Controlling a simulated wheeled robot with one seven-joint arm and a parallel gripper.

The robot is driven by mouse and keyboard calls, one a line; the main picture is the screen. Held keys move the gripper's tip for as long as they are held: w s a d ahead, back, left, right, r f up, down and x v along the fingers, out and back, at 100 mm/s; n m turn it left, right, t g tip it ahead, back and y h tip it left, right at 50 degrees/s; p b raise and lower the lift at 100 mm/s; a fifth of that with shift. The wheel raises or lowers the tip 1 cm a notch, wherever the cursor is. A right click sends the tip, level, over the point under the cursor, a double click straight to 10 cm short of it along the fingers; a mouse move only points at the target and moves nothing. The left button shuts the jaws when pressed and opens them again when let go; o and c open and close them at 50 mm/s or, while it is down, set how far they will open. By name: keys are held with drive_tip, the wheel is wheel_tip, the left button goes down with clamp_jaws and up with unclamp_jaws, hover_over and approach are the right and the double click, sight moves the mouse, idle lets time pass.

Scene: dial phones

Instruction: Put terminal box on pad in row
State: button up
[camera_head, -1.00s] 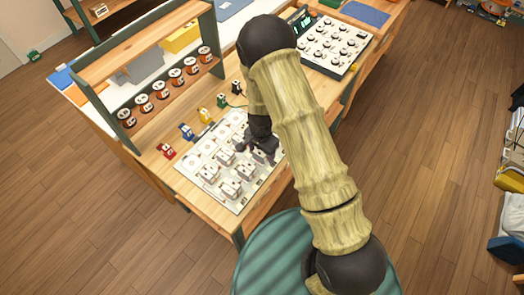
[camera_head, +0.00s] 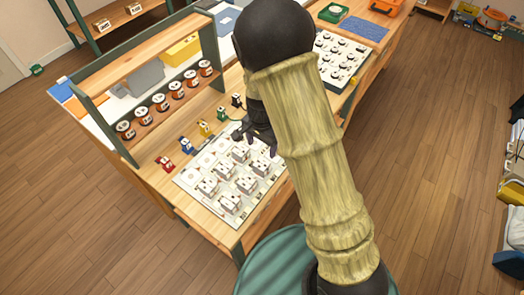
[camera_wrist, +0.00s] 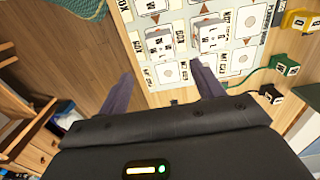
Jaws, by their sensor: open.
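A pale printed board (camera_head: 188,180) lies on the wooden bench, marked with pads in rows. Several white boxes with dark lettering (camera_head: 207,186) stand on it in rows; I cannot tell which is the terminal box. Two of them show in the wrist view, one at the middle (camera_wrist: 159,43) and one to its right (camera_wrist: 208,38). Pads with round marks, such as one at the right (camera_wrist: 240,60), look bare. My gripper (camera_head: 262,140) is above the board's far right edge. In the wrist view its fingers (camera_wrist: 164,88) are apart with nothing between them.
Small red (camera_head: 166,164), blue (camera_head: 187,145), yellow (camera_head: 204,128), green (camera_head: 222,114) and black (camera_head: 237,101) blocks line the board's far side. A knob panel (camera_head: 335,62) lies to the right. My arm hides the bench's right part.

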idle(0.7)
drive_tip(key=s+d+r+n+t, duration=0.2)
drive_tip(key=s+d+r+n, duration=0.5)
drive_tip(key=s+d+r, duration=0.5)
drive_tip(key=shift+s+d+r+n+t, duration=0.3)
drive_tip(key=shift+d+r, duration=0.35)
drive_tip(key=shift+d, duration=0.2)
drive_tip(key=shift+w, duration=0.1)
